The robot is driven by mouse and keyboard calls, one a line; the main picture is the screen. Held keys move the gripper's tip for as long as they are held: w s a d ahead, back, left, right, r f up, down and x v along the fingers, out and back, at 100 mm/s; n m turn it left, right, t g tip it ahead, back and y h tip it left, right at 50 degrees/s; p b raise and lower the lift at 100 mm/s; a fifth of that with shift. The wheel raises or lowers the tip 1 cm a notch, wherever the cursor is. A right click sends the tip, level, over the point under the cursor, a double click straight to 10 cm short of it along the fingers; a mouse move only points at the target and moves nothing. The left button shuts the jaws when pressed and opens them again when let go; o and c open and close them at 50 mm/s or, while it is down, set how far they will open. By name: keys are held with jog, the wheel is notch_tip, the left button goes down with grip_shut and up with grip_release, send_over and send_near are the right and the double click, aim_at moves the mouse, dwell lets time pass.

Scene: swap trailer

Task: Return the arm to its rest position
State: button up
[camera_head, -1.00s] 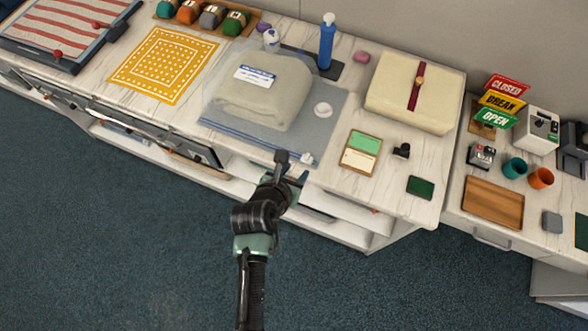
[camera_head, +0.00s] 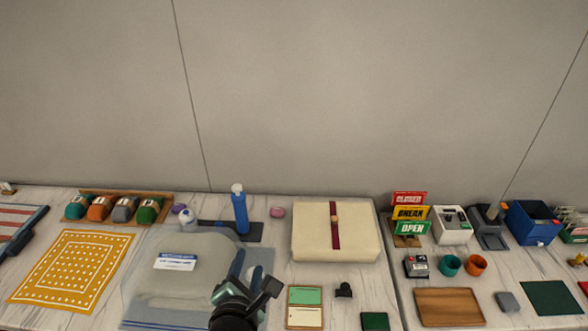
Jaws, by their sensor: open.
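My gripper (camera_head: 256,283) is at the lower middle of the head view, with its dark fingers apart and nothing between them. It appears in front of the right side of a clear bag (camera_head: 150,308) holding a folded beige-grey cloth (camera_head: 206,248) with a white and blue label (camera_head: 175,262). I cannot tell whether the fingers touch the bag. Only the end of my arm shows at the bottom edge; the rest is out of view.
A blue bottle (camera_head: 240,214) stands behind the bag. A cream box with a maroon strap (camera_head: 358,240) lies to the right, with a green and cream card tray (camera_head: 304,308) in front. Colored caps (camera_head: 124,208) line the back left. The wall (camera_head: 300,100) above is bare.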

jog(key=d+r+m+t+b, duration=0.1)
jog(key=d+r+m+t, duration=0.45)
jog(key=r, duration=1.05)
jog(key=r+m+t+b, duration=0.1)
jog(key=r+m+t, duration=0.1)
jog(key=r+m, duration=1)
jog(key=s+d+r+m+t, duration=0.1)
jog(key=s+r+m+t, duration=0.2)
jog(key=s+r, duration=0.3)
jog(key=s+d+r+m+t, duration=0.2)
jog(key=s+r+m, duration=0.4)
jog(key=r, duration=1)
jog(key=shift+s+d+t, duration=0.2)
jog(key=shift+s+t, duration=0.3)
jog(key=shift+t, duration=0.25)
